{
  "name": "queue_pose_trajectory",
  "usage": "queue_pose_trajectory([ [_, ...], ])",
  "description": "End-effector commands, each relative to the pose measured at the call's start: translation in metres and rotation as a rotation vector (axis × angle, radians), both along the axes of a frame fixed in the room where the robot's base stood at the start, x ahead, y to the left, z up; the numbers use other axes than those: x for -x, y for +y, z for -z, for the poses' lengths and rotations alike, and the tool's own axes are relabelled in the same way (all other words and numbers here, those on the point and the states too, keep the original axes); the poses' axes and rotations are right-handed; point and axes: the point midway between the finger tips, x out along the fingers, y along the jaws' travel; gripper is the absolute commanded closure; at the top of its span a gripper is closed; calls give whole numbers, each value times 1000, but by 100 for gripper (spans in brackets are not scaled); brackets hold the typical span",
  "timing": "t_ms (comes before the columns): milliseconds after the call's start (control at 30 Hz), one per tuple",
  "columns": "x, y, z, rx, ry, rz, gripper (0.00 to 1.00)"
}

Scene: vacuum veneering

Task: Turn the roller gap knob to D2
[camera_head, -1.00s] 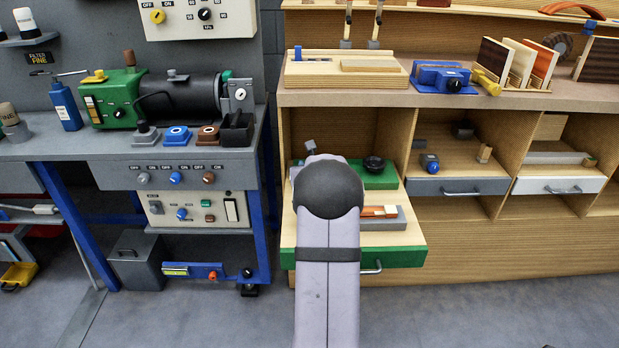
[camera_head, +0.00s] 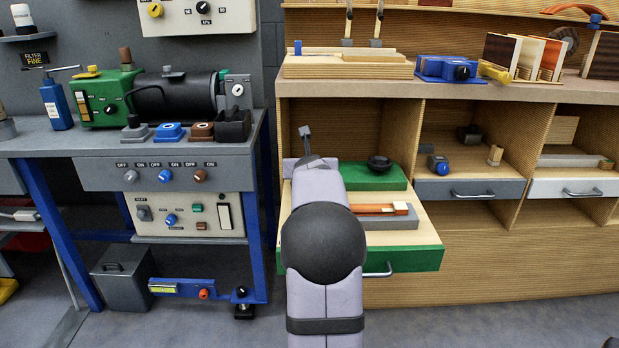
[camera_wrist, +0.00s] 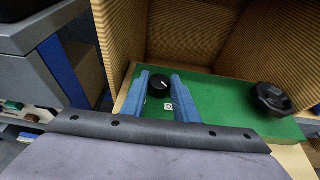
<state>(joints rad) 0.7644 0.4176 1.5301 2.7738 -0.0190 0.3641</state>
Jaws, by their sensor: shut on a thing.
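The roller gap knob (camera_wrist: 157,91) is small, round and black with a short white pointer line. It sits on a green block (camera_wrist: 218,93) in the wrist view. My gripper (camera_wrist: 160,78) has a blue finger on each side of the knob and is shut on it. A white label (camera_wrist: 169,106) starting with D lies just in front of the knob; the rest of its text is unreadable. In the head view the green block (camera_head: 365,178) stands on the pulled-out drawer (camera_head: 410,258), and my arm hides the small knob and fingers.
A larger black lobed knob (camera_wrist: 272,98) is on the same block, right of my gripper. Ribbed cabinet walls (camera_wrist: 195,35) rise behind. A grey block with an orange-brown piece (camera_head: 378,209) lies on the drawer in front. The grey workbench (camera_head: 60,144) stands left.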

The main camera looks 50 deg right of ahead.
Motion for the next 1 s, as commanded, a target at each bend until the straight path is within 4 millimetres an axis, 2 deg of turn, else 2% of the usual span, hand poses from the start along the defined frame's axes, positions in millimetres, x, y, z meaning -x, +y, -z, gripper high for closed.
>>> queue_pose_trajectory([
  [33,-1,1,11,-4,5,4,95],
  [100,-1,2,12,-5,6,12,95],
  [500,-1,7,12,-8,3,64,95],
  [1000,3,9,3,-10,-3,100,95],
])
